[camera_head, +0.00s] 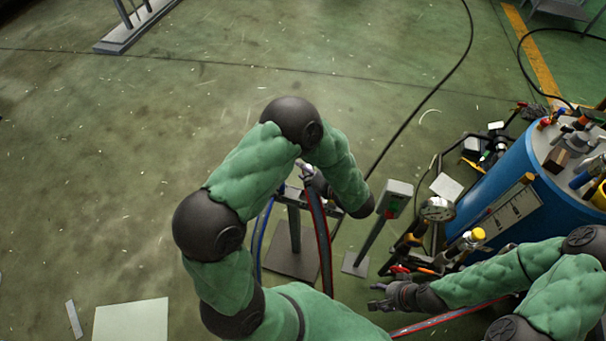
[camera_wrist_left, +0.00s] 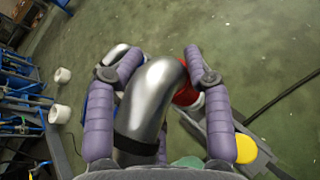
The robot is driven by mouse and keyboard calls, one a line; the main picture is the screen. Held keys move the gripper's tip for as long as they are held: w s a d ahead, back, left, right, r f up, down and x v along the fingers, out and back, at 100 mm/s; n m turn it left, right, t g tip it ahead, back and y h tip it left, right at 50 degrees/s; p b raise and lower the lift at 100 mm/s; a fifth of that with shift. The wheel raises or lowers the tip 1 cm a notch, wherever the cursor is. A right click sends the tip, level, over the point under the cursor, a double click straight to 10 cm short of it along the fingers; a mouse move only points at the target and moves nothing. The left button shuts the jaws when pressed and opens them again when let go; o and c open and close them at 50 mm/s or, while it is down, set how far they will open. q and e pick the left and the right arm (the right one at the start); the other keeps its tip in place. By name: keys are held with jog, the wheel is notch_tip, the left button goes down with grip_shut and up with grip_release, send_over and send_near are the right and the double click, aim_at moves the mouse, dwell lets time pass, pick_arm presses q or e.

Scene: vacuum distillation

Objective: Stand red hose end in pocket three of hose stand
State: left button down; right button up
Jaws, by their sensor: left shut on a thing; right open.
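My left gripper (camera_wrist_left: 163,66) is shut on a curved silver metal hose end (camera_wrist_left: 148,105), which lies between its two purple fingers in the left wrist view. A red part (camera_wrist_left: 187,95) shows beside the bend. In the head view my left gripper (camera_head: 308,174) is partly hidden by my forearm, and a dark hose with a red stripe (camera_head: 323,240) hangs below it. The hose stand (camera_head: 294,228), a grey post on a square base, is just left of this hose. Its top and pockets are mostly hidden. My right gripper (camera_head: 381,298) is open and empty at lower right.
A blue hose (camera_head: 261,235) hangs left of the stand post. A grey post with a control box (camera_head: 394,198) stands to the right. A blue drum (camera_head: 535,190) with tools and gauges fills the right side. Open floor (camera_head: 100,150) lies to the left.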

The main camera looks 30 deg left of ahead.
pick_arm(q)
jog(key=shift+s+a+f+n+g, duration=0.2)
jog(key=shift+s+f+n+g, duration=0.1)
jog(key=shift+s+f, duration=0.15)
jog(key=shift+f+b, duration=2.35)
jog(key=shift+f, duration=0.5)
jog(key=shift+f+b, duration=1.75)
jog(key=shift+f, duration=0.3)
jog(key=shift+r, duration=0.15)
jog(key=shift+r+p, duration=1.35)
jog(key=shift+r, duration=0.3)
dwell(0.8)
